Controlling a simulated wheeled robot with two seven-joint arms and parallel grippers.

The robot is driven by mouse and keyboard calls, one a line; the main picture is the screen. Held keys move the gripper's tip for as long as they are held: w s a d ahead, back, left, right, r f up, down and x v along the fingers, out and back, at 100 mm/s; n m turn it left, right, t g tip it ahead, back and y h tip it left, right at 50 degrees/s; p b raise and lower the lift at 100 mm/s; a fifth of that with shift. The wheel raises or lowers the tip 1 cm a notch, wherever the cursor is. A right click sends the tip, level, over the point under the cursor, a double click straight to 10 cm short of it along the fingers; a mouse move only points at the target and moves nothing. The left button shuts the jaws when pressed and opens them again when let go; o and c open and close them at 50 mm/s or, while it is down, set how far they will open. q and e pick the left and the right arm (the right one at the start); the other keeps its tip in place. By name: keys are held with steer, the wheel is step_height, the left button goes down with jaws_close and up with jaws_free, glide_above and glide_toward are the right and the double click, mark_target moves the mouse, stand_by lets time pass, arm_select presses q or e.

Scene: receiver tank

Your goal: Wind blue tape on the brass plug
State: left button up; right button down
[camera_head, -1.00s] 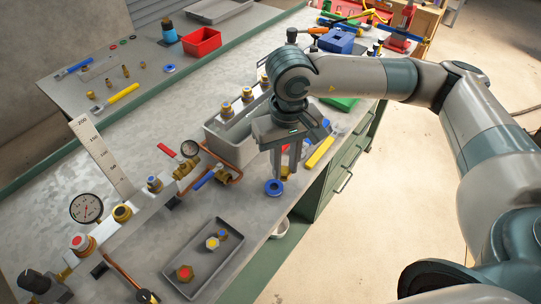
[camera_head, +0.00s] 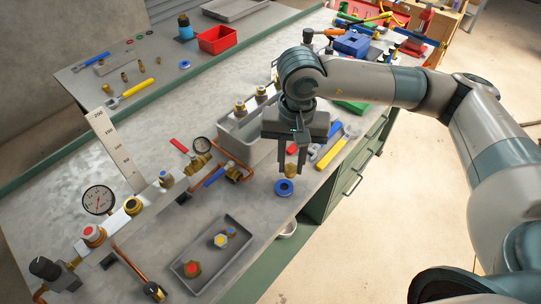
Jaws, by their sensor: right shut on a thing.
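My right gripper (camera_head: 291,168) points down above the near bench edge. It is shut on a small brass plug (camera_head: 291,171), which shows at its fingertips. The roll of blue tape (camera_head: 284,188) lies flat on the bench just below and slightly left of the plug in the picture. The plug looks close to the roll, but I cannot tell whether they touch. No tape on the plug can be made out. My left gripper is out of view.
A grey tray (camera_head: 212,258) with several coloured-top fittings lies at the front. A pipe assembly with a gauge (camera_head: 98,200) runs along the left.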

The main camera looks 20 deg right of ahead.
steer(key=m, duration=0.1)
steer(key=w+m, duration=0.1)
steer(key=m, duration=0.2)
steer(key=shift+w+a+f+m, duration=0.15)
steer(key=shift+a+f+m, duration=0.1)
steer(key=shift+f+m, duration=0.05)
steer(key=w+a+f+m, duration=0.1)
steer(key=w+f+m, duration=0.1)
steer(key=m, duration=1.4)
steer(key=w+f+m+p, duration=0.1)
steer(key=w+f+m, duration=0.2)
steer(key=m, duration=1.3)
steer(key=shift+w+a+f, duration=0.3)
steer(key=shift+w+a, duration=0.05)
steer(key=shift+w, duration=0.35)
steer(key=shift+f, duration=0.1)
